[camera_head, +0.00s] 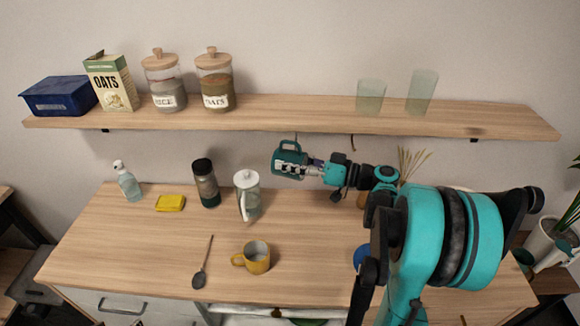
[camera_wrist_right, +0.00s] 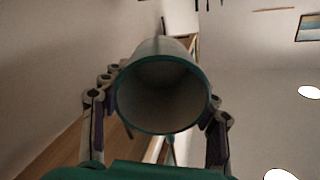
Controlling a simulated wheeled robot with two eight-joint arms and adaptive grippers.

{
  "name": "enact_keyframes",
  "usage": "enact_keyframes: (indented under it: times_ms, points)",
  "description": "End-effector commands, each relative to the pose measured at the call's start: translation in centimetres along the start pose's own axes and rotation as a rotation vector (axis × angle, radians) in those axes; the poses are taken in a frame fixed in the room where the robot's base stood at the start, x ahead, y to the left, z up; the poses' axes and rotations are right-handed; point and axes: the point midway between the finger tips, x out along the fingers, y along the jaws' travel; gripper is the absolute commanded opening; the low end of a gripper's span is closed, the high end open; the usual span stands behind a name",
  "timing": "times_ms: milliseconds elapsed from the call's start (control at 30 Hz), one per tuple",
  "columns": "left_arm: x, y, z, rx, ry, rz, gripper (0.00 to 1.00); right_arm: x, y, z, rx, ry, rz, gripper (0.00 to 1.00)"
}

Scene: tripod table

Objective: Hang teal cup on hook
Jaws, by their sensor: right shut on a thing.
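The teal cup (camera_head: 274,162) is held in the air just under the front of the wooden shelf. It lies on its side with its handle upward. My right gripper (camera_head: 295,169) is shut on the cup's body. In the right wrist view the cup (camera_wrist_right: 160,50) shows its open mouth toward the camera, with the fingers of my right gripper (camera_wrist_right: 158,108) on both sides. A thin dark hook (camera_head: 296,137) hangs from the shelf right above the handle; whether they touch I cannot tell. A second hook (camera_head: 352,142) hangs farther right. My left gripper is not in view.
The shelf (camera_head: 300,112) carries jars, an oats box, a blue box and two glasses. My right arm covers the counter's right side.

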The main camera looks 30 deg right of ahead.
Motion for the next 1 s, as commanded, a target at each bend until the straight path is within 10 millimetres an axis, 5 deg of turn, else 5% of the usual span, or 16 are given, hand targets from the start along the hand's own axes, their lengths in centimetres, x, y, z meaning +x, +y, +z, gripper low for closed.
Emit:
enact_keyframes:
  times_ms: [567, 1000]
  points:
    - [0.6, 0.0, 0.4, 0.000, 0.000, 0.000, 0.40, 1.0, 3.3, -0.8, 0.000, 0.001, 0.000, 0.16]
    - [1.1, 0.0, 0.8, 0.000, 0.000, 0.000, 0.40, 1.1, 3.6, 0.0, 0.000, 0.001, 0.000, 0.16]
